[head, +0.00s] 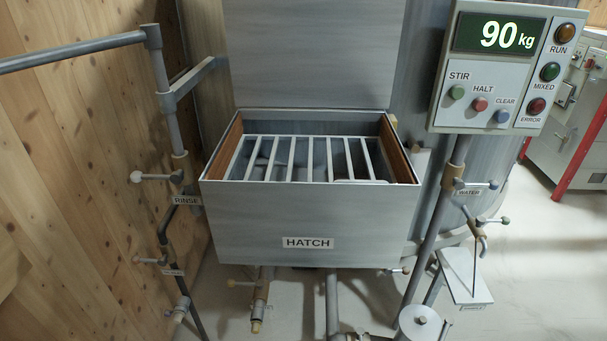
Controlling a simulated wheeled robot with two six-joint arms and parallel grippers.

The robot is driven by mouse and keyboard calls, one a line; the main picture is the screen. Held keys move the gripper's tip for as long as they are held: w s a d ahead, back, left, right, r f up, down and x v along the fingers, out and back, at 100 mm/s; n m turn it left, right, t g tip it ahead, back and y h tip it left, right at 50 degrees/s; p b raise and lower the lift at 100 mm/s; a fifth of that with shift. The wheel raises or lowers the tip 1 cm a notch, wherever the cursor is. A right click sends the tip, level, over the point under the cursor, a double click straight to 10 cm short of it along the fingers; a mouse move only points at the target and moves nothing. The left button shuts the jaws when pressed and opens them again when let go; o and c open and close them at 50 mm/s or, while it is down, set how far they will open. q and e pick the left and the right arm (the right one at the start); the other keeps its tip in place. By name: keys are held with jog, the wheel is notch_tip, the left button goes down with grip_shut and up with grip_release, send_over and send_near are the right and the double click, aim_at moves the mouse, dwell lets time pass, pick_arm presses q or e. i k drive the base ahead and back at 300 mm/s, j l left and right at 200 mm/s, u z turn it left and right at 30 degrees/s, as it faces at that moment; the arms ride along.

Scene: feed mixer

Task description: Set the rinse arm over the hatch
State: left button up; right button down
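The rinse arm (75,51) is a grey pipe at the upper left. It runs from a joint on top of a standing pipe (163,95) out past the left picture edge, away from the hatch. Its far end is out of view. The hatch (305,222) is a grey box with its lid (312,55) standing up at the back. White bars (289,160) cross its opening, and nothing lies over them. A valve with a pale knob (136,177) sits on the standing pipe by the RINSE label (187,201). Neither gripper is in view.
A wooden wall (75,170) stands close on the left. A control panel (505,66) at the upper right reads 90 kg. A WATER valve (480,186) and a small hanging tray (470,285) are at right. Pipes and valves fill the space below the hatch.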

aim_at(150, 34)
jog(key=k+l+u, duration=0.25)
jog(key=l, duration=0.15)
jog(key=k+l+u, duration=0.1)
jog(key=l+u, duration=0.15)
jog(key=l, duration=0.15)
jog(key=k+l+u, duration=0.25)
jog(key=i+l, duration=0.05)
